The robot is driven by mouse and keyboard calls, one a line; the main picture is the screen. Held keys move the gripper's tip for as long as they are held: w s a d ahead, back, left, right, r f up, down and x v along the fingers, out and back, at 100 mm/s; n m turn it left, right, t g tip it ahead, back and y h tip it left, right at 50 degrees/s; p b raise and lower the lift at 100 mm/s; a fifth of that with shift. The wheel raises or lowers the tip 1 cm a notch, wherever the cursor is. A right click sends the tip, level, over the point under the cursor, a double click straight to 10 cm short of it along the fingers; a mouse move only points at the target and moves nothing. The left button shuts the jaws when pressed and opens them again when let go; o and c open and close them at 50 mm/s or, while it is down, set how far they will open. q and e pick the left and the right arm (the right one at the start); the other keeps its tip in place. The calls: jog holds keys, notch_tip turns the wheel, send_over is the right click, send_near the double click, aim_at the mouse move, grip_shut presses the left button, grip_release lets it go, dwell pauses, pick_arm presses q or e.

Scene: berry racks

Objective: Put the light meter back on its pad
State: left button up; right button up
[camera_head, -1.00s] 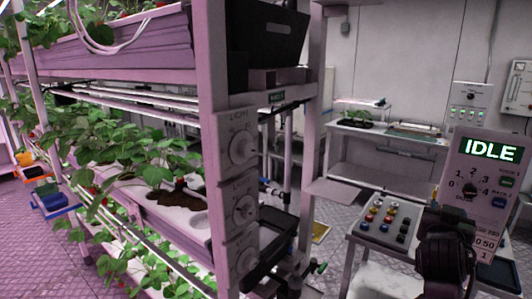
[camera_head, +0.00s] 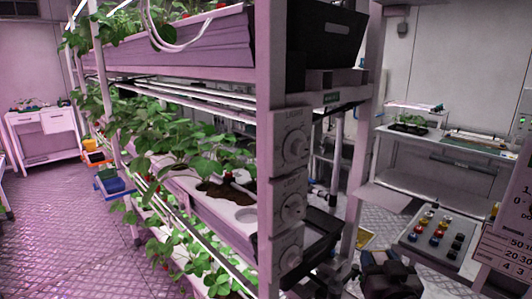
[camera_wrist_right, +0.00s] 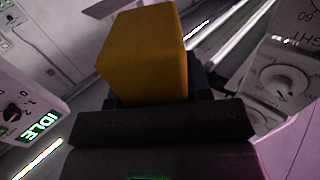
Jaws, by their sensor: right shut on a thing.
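My right gripper (camera_head: 388,272) is at the bottom of the head view, right of the rack's front post and in front of the button console. In the right wrist view it is shut on a yellow-orange box (camera_wrist_right: 145,55), which I take to be the light meter. The box sticks out beyond the fingers, and its lower end is hidden by the gripper. I cannot pick out the pad with certainty. My left gripper is not in view.
The berry rack's post carries several light dials (camera_head: 291,150). A black bin (camera_head: 325,35) sits on top. A console with coloured buttons (camera_head: 438,236) stands at right, near a panel (camera_head: 510,240). The aisle floor (camera_head: 65,215) at left is clear.

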jog(key=s+a+f+n+y, duration=0.1)
jog(key=s+a+f, duration=0.3)
jog(key=f, duration=0.2)
jog(key=shift+f+y, duration=0.3)
jog(key=shift+f, duration=0.05)
jog(key=shift+w, duration=0.1)
dwell(0.5)
